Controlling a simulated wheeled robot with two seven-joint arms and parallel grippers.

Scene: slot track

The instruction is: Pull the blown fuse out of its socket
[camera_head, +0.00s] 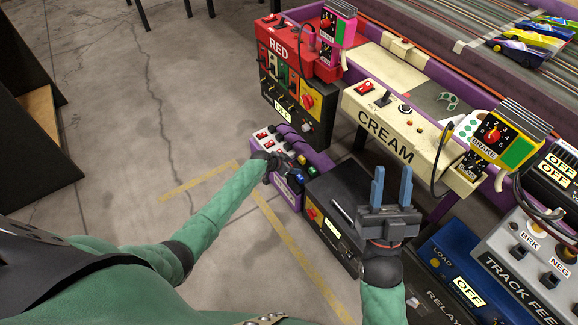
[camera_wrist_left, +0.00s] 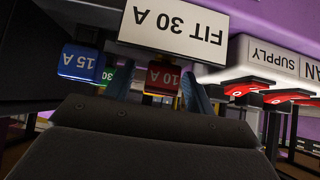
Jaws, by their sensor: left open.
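In the left wrist view, which is upside down, a blue fuse marked 15 A (camera_wrist_left: 80,62), a green fuse (camera_wrist_left: 106,75) and a red fuse marked 10 A (camera_wrist_left: 163,78) show near a white label reading FIT 30 A (camera_wrist_left: 175,25). My left gripper (camera_wrist_left: 157,92) is open, its blue fingers apart. The red fuse shows between the fingers; the green one is partly hidden by one finger. I cannot tell whether they touch or which fuse is blown. In the head view my left gripper (camera_head: 284,158) is at the purple switch box (camera_head: 318,165). My right gripper (camera_head: 391,182) is open and empty.
Red switches (camera_wrist_left: 270,95) and a white SUPPLY panel (camera_wrist_left: 275,60) are beside the fuses. A black box (camera_head: 345,195) stands beside the purple box. The cream CREAM console (camera_head: 395,125) and red RED console (camera_head: 285,55) are behind.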

